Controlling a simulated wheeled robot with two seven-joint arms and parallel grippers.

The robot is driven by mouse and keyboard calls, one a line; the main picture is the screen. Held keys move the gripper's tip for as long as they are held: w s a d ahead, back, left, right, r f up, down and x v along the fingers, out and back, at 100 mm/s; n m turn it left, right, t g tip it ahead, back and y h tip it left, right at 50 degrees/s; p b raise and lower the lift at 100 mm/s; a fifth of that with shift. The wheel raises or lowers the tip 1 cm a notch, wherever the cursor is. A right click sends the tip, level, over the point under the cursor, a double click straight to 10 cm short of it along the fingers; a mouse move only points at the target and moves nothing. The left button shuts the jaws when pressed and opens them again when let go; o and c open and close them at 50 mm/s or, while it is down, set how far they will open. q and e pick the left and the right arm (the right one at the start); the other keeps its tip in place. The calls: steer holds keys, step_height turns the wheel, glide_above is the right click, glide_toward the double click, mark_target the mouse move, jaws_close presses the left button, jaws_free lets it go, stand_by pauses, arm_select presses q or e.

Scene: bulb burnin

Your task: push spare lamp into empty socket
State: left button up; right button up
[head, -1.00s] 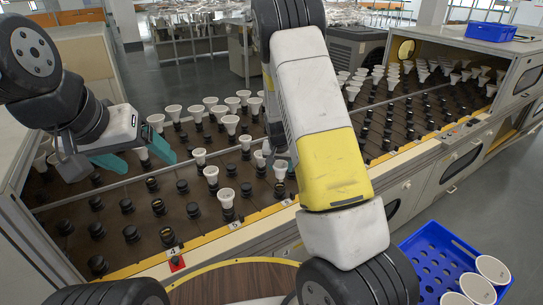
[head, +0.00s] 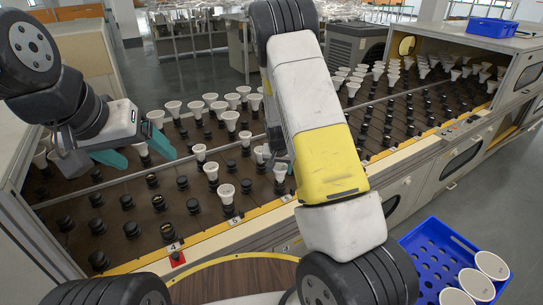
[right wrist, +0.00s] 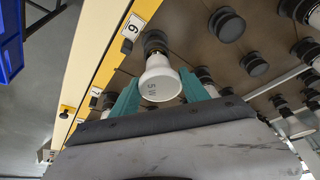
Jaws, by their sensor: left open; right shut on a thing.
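In the right wrist view the spare lamp (right wrist: 160,88), a white reflector marked "5 W", sits between the teal fingers of my right gripper (right wrist: 160,80), which is shut on it. The lamp's neck lines up with a black socket (right wrist: 155,40) beside an upside-down number label (right wrist: 131,27). I cannot tell how deep the neck sits. In the head view my right arm hides most of that gripper; a white lamp (head: 278,172) shows at its left edge. My left gripper (head: 138,152) is open and empty above the left part of the rack.
The rack (head: 120,262) holds many black sockets, some with white lamps. Lamps (head: 226,192) stand close left of my right gripper. A blue crate (head: 425,250) with white lamps is at the lower right; a round wooden top (head: 235,280) is in front.

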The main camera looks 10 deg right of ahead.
steer(key=shift+f, duration=0.45)
steer(key=o, duration=1.5)
steer(key=shift+c, duration=0.2)
steer(key=v, duration=0.8)
